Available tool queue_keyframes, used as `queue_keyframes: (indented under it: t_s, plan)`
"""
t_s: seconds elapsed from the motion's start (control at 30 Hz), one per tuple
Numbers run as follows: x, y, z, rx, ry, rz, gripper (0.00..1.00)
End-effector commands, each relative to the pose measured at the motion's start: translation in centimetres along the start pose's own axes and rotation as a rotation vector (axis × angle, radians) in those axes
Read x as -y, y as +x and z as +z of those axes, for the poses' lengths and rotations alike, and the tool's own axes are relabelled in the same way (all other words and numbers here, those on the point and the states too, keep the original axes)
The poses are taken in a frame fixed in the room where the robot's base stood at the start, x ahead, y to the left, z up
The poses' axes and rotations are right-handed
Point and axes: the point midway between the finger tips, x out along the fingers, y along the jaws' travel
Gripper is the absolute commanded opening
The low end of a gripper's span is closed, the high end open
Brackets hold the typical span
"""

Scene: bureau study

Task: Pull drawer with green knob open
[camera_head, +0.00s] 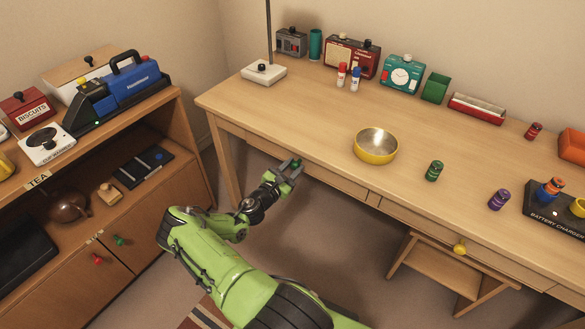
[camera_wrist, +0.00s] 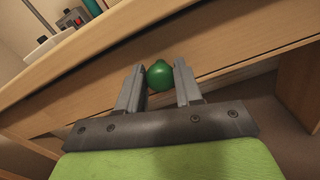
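The green knob (camera_wrist: 160,75) sits on the wooden front of the desk drawer, which looks closed. In the wrist view it lies between the tips of my gripper's two grey fingers (camera_wrist: 160,84) and fills the gap between them. My gripper appears shut on it; the exact contact is hard to see. In the head view my gripper (camera_head: 291,170) is at the desk's front edge, left of the middle, and the green knob (camera_head: 297,162) shows only slightly at its fingertips.
A yellow bowl (camera_head: 376,147) and a green jar (camera_head: 434,171) stand on the desktop (camera_head: 310,110) above. A yellow knob (camera_head: 460,248) marks a drawer to the right, with a wooden stool (camera_head: 440,262) below it. A cabinet (camera_head: 150,220) stands at left. The floor before the desk is open.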

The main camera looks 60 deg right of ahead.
Motion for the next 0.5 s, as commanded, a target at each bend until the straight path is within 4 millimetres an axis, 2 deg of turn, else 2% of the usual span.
queue_keyframes:
  t_s: [0.03, 0.2, 0.5]
  plan:
    - [0.0, 0.0, 0.01, 0.0, 0.0, 0.0, 0.24]
    - [0.01, -0.01, 0.01, 0.0, 0.0, 0.0, 0.0]
    - [0.05, -0.37, 0.05, 0.0, -0.001, 0.0, 0.0]
